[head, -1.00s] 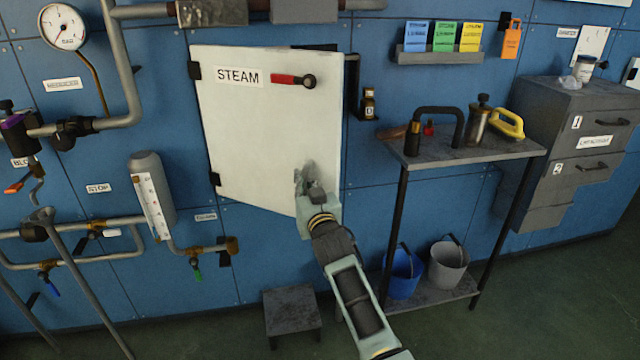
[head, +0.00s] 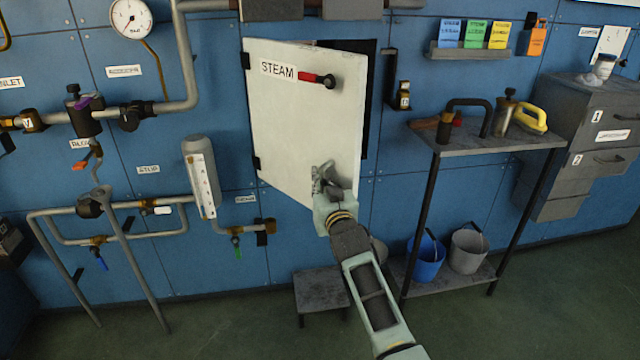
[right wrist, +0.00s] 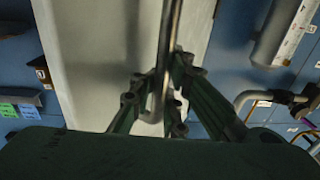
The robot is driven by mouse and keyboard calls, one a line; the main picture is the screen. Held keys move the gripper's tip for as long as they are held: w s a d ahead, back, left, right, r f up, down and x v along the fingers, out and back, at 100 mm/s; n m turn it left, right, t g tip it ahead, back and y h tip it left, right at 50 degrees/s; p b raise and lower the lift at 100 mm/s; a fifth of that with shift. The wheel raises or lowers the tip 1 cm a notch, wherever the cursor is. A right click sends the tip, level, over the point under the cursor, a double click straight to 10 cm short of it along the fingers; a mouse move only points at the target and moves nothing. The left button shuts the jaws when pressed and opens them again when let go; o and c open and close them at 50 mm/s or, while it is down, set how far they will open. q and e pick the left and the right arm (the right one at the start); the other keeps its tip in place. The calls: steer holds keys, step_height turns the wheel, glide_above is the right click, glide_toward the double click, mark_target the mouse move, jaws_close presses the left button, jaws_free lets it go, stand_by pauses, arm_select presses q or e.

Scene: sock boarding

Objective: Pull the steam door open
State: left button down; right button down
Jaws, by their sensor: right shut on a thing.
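The white steam door (head: 300,120) with its "STEAM" label hangs on hinges at its left edge and stands partly open, its right edge swung out from the wall. A dark opening (head: 371,110) shows behind that edge. A red-handled latch (head: 318,79) sits near the top of the door. My right gripper (head: 326,180) is at the lower right of the door, shut on the metal door handle. In the right wrist view the handle (right wrist: 168,65) runs as a bar between the fingers (right wrist: 160,100). My left gripper is not in view.
A small grey step (head: 320,290) stands on the floor below the door. To the right is a shelf table (head: 490,148) with tools on top and a blue bucket (head: 427,262) and a grey bucket (head: 467,252) below. Pipes and a gauge (head: 131,18) are on the left.

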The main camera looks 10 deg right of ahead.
steer(key=shift+d+f, duration=0.3)
steer(key=shift+f, duration=0.1)
steer(key=c, duration=2.1)
jaws_free()
steer(key=shift+s+d, duration=0.1)
steer(key=o, duration=0.3)
steer(key=shift+s+d+r, duration=0.15)
steer(key=shift+s+r, duration=0.05)
steer(key=shift+r, duration=0.05)
steer(key=shift+o, duration=0.2)
steer(key=shift+w+a, duration=0.1)
steer(key=shift+a, duration=0.15)
steer(key=s+d, duration=0.1)
steer(key=s, duration=1.1)
steer(key=shift+d, duration=0.2)
